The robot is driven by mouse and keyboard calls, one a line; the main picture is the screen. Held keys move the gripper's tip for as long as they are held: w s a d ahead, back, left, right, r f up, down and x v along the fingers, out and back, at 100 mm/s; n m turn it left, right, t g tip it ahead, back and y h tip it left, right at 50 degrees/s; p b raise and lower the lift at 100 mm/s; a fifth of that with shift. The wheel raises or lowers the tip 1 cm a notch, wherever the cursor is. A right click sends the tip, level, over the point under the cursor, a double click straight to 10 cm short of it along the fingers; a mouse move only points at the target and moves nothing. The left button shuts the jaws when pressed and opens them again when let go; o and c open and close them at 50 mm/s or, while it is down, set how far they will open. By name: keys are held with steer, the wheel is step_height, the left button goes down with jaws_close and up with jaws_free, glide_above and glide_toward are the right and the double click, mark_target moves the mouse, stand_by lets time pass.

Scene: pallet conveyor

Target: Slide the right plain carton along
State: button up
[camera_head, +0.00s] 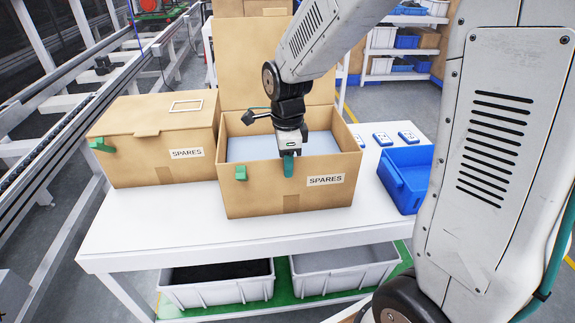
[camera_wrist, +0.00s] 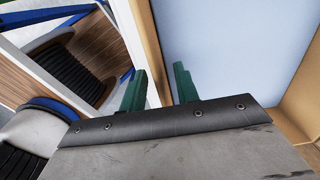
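Two brown cartons marked SPARES stand side by side on a white table. The right carton (camera_head: 250,203) is open, its flap raised at the back, with a pale blue-grey inside. A green tab (camera_head: 240,173) sits on its front. The left carton (camera_head: 140,168) is closed. My gripper (camera_head: 288,166) is at the right carton's front wall, with one green finger showing outside it. In the wrist view my gripper (camera_wrist: 160,82) is open, one finger on each side of the carton wall (camera_wrist: 148,40). Gaps appear beside the wall; contact cannot be told.
A blue bin (camera_head: 405,180) and small white-and-blue plates (camera_head: 383,139) lie right of the open carton. The white table (camera_head: 150,240) is clear in front. Grey bins (camera_head: 345,270) sit on the shelf below. A conveyor frame (camera_head: 60,110) runs along the left.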

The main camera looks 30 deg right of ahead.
step_height(320, 180, up, 6)
steer(key=shift+r, duration=0.25)
stand_by(0.5)
steer(key=s+r+n, duration=0.3)
steer(key=s+n, duration=0.7)
steer(key=s, duration=0.1)
steer(key=s+d+r+n+t, duration=0.1)
steer(key=s+r+n, duration=0.2)
steer(key=s+n, duration=0.8)
steer(key=shift+s+d+r+n, duration=0.25)
steer(key=shift+s+d+n, duration=0.05)
steer(key=shift+s, duration=0.45)
